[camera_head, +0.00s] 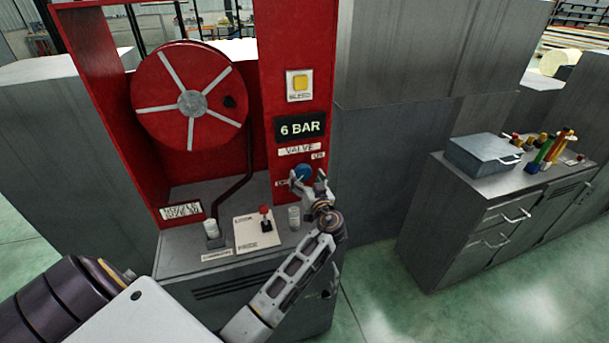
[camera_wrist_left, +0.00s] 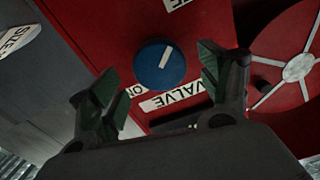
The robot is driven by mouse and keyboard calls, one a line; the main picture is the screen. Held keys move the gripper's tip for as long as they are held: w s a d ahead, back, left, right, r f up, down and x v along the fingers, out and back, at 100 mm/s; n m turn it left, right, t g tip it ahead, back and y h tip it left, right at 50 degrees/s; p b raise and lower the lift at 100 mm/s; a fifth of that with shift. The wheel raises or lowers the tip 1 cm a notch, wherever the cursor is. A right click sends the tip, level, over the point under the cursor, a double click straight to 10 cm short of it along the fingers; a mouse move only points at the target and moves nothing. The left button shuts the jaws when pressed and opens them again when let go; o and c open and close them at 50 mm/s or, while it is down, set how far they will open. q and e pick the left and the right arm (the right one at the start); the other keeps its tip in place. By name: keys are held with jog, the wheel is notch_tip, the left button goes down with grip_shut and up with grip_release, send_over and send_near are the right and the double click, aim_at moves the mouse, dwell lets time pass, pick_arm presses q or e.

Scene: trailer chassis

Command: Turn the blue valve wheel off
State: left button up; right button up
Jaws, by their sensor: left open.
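The blue valve wheel (camera_head: 303,172) is on the red panel, below the "VALVE" label and the "6 BAR" sign. My left gripper (camera_head: 312,187) is right in front of it and partly covers it in the head view. In the left wrist view the wheel (camera_wrist_left: 160,66) is a blue disc with a white pointer line, tilted in that picture. The two open fingers of my left gripper (camera_wrist_left: 155,85) stand on either side of the wheel, with gaps to it. Small labels sit beside the wheel, one partly hidden by a finger. My right gripper is not in view.
A red hose reel (camera_head: 190,97) is left of the panel. A yellow button (camera_head: 300,83) is above. Below, a grey ledge holds a red-topped lever (camera_head: 265,215) and small cylinders. A grey cabinet (camera_head: 450,220) with a metal box stands right, across open floor.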

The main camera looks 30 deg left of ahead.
pick_arm(q)
jog(key=v, duration=0.8)
jog(key=shift+s+d, duration=0.25)
jog(key=shift+d, duration=0.1)
